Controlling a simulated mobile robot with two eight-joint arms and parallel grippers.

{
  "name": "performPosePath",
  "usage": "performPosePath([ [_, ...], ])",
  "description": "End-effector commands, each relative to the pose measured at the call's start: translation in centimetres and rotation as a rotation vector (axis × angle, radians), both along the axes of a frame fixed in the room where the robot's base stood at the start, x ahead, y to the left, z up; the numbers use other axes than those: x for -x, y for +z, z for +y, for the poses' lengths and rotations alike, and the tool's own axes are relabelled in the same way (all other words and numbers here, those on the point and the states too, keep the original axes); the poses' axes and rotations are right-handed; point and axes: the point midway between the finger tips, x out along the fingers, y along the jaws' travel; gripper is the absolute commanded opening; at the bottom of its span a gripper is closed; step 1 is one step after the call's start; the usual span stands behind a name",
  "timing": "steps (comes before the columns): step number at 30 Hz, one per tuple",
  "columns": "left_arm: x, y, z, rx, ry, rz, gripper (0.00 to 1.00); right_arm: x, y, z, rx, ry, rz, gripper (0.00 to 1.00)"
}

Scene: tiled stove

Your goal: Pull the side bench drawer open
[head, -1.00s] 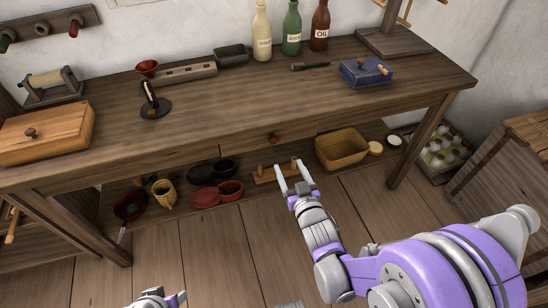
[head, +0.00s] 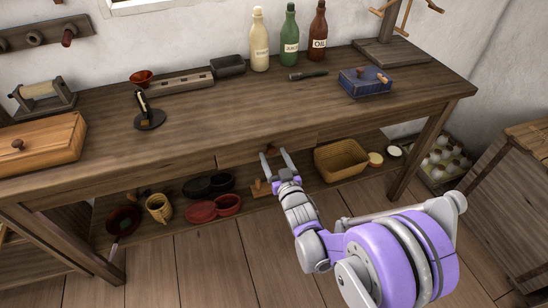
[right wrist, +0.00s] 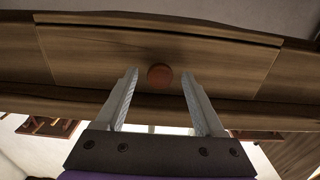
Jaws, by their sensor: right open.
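The side bench drawer (head: 240,157) is a wide, low wooden front under the bench top, and it looks closed. It fills the upper part of the right wrist view (right wrist: 220,62). Its round reddish-brown knob (right wrist: 159,76) sits at the middle of the front. My right gripper (head: 275,152) is open in front of the drawer. In the right wrist view its fingertips (right wrist: 159,72) stand to the left and right of the knob, apart from it. I cannot tell how deep the knob lies between them. My left gripper is not in view.
The bench top (head: 225,113) holds bottles, a wooden box (head: 45,150) and a blue box (head: 365,82). The floor (head: 215,265) before the bench is clear.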

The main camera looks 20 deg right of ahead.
Motion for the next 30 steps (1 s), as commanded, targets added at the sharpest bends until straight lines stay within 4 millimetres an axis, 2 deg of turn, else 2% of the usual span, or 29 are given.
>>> performPosePath([
  [8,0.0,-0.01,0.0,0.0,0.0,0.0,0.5,-0.17,0.01,0.03,0.0,0.0,0.0,0.71],
  [20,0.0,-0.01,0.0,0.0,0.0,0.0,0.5,-0.14,0.01,0.02,0.0,0.0,0.0,0.0],
  [30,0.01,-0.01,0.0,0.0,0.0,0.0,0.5,-0.13,0.01,0.02,0.0,0.0,0.0,0.0],
])
